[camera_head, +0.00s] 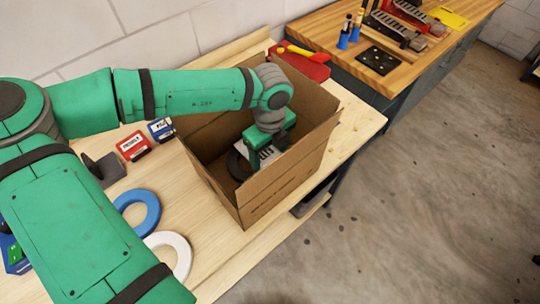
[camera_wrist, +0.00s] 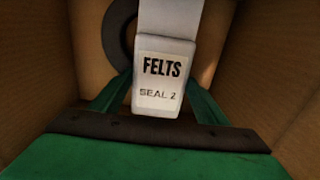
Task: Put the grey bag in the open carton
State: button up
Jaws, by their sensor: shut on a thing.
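The open carton (camera_head: 272,194) is brown cardboard and stands on the light wooden bench. My gripper (camera_head: 266,160) is down inside it, pointing downward. In the wrist view, my gripper's green fingers (camera_wrist: 158,102) are on either side of a pale grey bag (camera_wrist: 170,48) and shut on it. The bag's label reads "FELTS" and "SEAL 2". The bag is between the carton walls, and its far end is cut off by the wrist view's top edge. I cannot tell whether it touches the carton floor.
A dark ring (camera_head: 236,165) is in the carton beside the bag. A blue ring (camera_head: 138,211), a white ring (camera_head: 172,254), a red box (camera_head: 133,147) and a blue box (camera_head: 160,130) are left of the carton. A red tray (camera_head: 302,64) is behind.

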aim_at(270, 160)
jog(key=shift+f, duration=0.25)
jog(key=shift+f, duration=0.1)
jog(key=shift+f, duration=0.25)
jog(key=o, duration=1.2)
jog(key=shift+s, duration=0.1)
jog(key=shift+r, duration=0.1)
jog(key=shift+w+r, duration=0.2)
jog(key=shift+r, duration=0.3)
notch_tip(270, 160, up, 12)
jog(key=shift+s+f, duration=0.15)
jog(key=shift+f, duration=0.05)
